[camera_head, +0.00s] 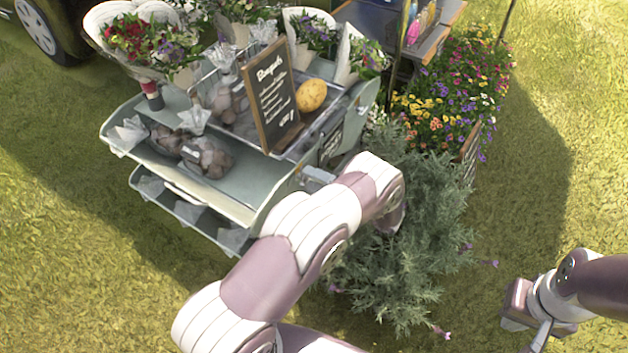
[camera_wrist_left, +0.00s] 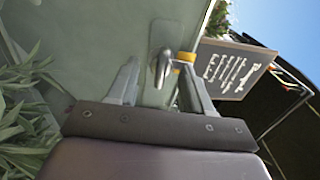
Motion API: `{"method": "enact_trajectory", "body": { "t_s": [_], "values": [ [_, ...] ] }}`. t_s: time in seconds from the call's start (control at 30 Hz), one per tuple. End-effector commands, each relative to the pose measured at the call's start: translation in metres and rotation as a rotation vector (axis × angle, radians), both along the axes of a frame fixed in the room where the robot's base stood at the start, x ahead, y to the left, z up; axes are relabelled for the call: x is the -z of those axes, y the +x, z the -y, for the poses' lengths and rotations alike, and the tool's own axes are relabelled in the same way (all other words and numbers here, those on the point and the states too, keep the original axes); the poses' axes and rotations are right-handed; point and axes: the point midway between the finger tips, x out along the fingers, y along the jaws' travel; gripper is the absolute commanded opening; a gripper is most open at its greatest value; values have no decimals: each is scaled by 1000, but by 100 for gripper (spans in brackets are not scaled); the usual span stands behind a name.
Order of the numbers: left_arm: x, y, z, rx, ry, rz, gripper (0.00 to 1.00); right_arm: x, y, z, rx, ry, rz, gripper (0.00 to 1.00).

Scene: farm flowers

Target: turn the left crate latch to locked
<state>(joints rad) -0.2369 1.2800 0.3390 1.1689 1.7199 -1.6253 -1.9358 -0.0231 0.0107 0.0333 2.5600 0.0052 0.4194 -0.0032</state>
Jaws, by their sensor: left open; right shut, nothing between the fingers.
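In the left wrist view my left gripper (camera_wrist_left: 160,80) is open. Its fingers stand either side of the latch, and I cannot tell whether either one touches it. In the head view my left arm covers the latch and most of that gripper. My right gripper (camera_head: 518,316) is shut and empty over the grass at the lower right, far from the stand.
The flower stand (camera_head: 235,207) carries bouquets (camera_head: 150,42), a chalkboard sign (camera_head: 272,95) and wrapped bundles on its shelves. A bushy grey-green plant (camera_head: 400,270) crowds my left arm. A planter of bright flowers (camera_head: 450,100) is behind it. Open grass lies at right.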

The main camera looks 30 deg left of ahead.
Motion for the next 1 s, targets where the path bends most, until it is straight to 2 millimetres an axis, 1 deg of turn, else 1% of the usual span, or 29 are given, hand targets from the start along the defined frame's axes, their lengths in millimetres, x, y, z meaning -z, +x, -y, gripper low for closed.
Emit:
{"method": "enact_trajectory", "body": {
  "t_s": [0.07,0.13,0.3,0.4,0.5,0.6,0.67,1.0],
  "values": [
    [-1,0,7,3,1,0,50,-3,0,0,0,0,0,0],
    [-3,-1,21,4,1,0,50,-7,0,0,0,0,0,0],
    [-2,-5,69,6,-1,1,50,-16,0,0,0,0,0,0],
    [-1,-7,94,5,0,1,50,-18,0,0,0,0,0,0],
    [0,-8,112,4,-1,1,50,-18,0,0,0,0,0,0],
    [0,-10,123,2,0,0,50,-18,0,0,0,0,0,0],
    [0,-10,126,2,-1,0,50,-18,0,0,0,0,0,0],
    [0,-10,126,1,0,-1,50,-18,0,0,0,0,0,0]
  ]
}}
